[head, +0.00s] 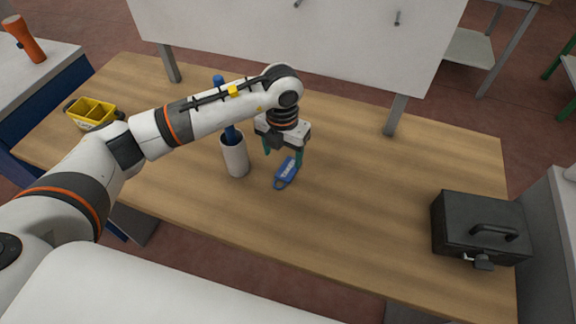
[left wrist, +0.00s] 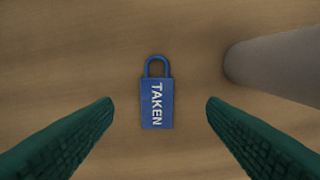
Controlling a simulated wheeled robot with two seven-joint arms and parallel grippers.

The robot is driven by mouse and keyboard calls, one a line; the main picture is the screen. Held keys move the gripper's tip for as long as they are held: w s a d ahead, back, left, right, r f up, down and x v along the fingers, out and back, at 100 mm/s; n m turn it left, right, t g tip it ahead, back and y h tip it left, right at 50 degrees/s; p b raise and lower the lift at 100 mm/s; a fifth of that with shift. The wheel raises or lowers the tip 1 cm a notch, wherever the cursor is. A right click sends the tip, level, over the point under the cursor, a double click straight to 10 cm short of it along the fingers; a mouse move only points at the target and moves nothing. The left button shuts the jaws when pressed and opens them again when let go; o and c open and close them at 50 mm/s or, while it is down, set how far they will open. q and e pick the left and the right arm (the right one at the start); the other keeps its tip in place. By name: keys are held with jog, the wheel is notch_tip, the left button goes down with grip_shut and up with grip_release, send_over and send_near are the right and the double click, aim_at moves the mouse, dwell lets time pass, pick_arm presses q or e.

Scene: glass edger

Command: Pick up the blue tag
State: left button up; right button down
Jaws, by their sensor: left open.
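The blue tag (head: 287,171) lies flat on the wooden table, near its middle, with a loop at one end. In the left wrist view the tag (left wrist: 157,104) reads "TAKEN" and its loop points to the top of the picture. My left gripper (head: 283,152) is just above the tag, pointing down. Its green fingers are open, and in the left wrist view the gripper (left wrist: 160,108) has one finger on each side of the tag, with gaps to both. Nothing is held. My right gripper is not in view.
A white cup (head: 235,157) holding a blue thing stands close to the left of the tag. A yellow bin (head: 93,112) is at the table's left end, a black toolbox (head: 481,229) at its right end. A white board (head: 300,35) stands along the back. The table's middle right is clear.

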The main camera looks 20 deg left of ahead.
aim_at(285, 174)
pick_arm(q)
jog(key=shift+f, duration=0.8)
jog(key=shift+d+f+p, duration=0.1)
jog(key=shift+f+p, duration=0.2)
jog(key=shift+p, duration=0.1)
notch_tip(285, 174, down, 4)
jog(key=shift+d+r+p, duration=0.15)
jog(key=shift+r+p, duration=0.05)
jog(key=shift+p, duration=0.75)
jog(key=shift+f, duration=0.6)
jog(key=c, duration=1.1)
jog(key=shift+c, duration=0.2)
